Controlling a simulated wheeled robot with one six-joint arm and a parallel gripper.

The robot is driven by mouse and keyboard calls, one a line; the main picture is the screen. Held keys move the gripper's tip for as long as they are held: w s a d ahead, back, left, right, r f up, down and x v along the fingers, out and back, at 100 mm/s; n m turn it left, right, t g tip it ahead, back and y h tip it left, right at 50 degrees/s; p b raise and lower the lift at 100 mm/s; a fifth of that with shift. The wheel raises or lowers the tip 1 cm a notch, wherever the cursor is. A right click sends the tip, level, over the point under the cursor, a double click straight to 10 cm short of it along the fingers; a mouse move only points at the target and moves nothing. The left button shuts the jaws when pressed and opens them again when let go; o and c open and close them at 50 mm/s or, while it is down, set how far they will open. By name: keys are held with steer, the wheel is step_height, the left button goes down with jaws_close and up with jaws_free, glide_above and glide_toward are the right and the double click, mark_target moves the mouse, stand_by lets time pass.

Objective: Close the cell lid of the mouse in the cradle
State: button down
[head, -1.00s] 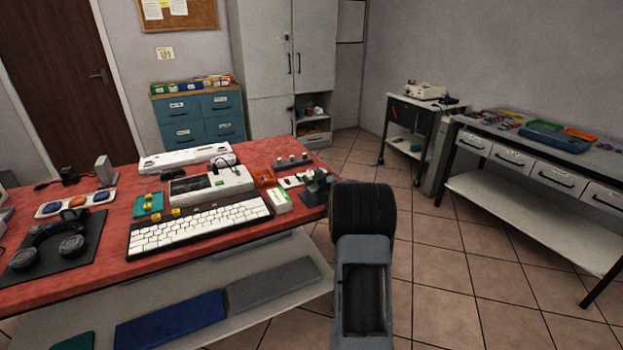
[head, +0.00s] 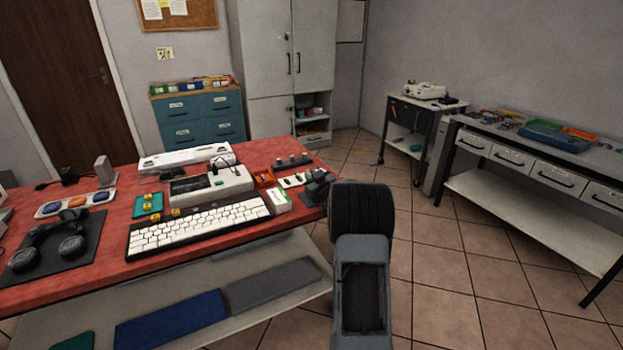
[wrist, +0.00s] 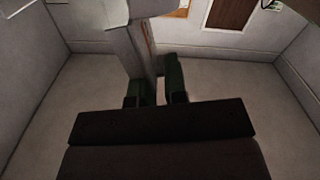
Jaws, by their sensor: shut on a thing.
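In the wrist view my gripper (wrist: 158,98) shows two dark fingers with green inner parts, close together. A grey upright shape (wrist: 140,45) runs up from between them; I cannot tell whether it is held or lies behind. What the fingers grip is too dark and small to name. In the head view my arm covers the right middle, and the fingers cannot be made out. I cannot identify the mouse, its cell lid or the cradle for certain. A dark grey object (head: 316,187) stands at the red table's right corner, partly behind my arm.
The red table (head: 100,262) holds a white keyboard (head: 200,225), a beige device (head: 212,185), a white tray (head: 50,211) with blue and orange rounded pieces, and headphones (head: 45,250) on a black mat. A workbench (head: 540,160) stands at right. Tiled floor (head: 450,270) between is clear.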

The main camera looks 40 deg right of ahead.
steer(key=m+p, duration=0.1)
steer(key=d+m+p, duration=0.1)
steer(key=m, duration=0.1)
steer(key=shift+d+r, duration=0.15)
steer(key=shift+r, duration=0.15)
steer(key=d+m+p, duration=0.1)
steer(key=m, duration=0.1)
steer(key=d+m+p, duration=0.1)
steer(key=m+p, duration=0.1)
steer(key=shift+s+d+f, duration=0.15)
steer(key=shift+s+f, duration=0.05)
steer(key=m, duration=0.1)
steer(key=d+m+p, duration=0.1)
steer(key=m, duration=0.1)
steer(key=d+f+m+p, duration=0.1)
steer(key=m, duration=0.1)
steer(key=shift+s+f, duration=0.1)
steer(key=shift+s, duration=0.05)
steer(key=shift+s+d+f+m+p, duration=0.1)
steer(key=shift+d+f+m+p, duration=0.25)
steer(key=shift+m, duration=0.6)
steer(key=shift+w+d+f+m+p, duration=0.15)
steer(key=shift+f+m, duration=0.3)
steer(key=shift+m, duration=0.45)
steer(key=shift+s+d+f+m+p, duration=0.15)
steer(key=shift+d+f+m+p, duration=0.2)
steer(key=shift+m, duration=0.6)
steer(key=c, duration=1.2)
jaws_free()
steer(key=shift+f, duration=0.2)
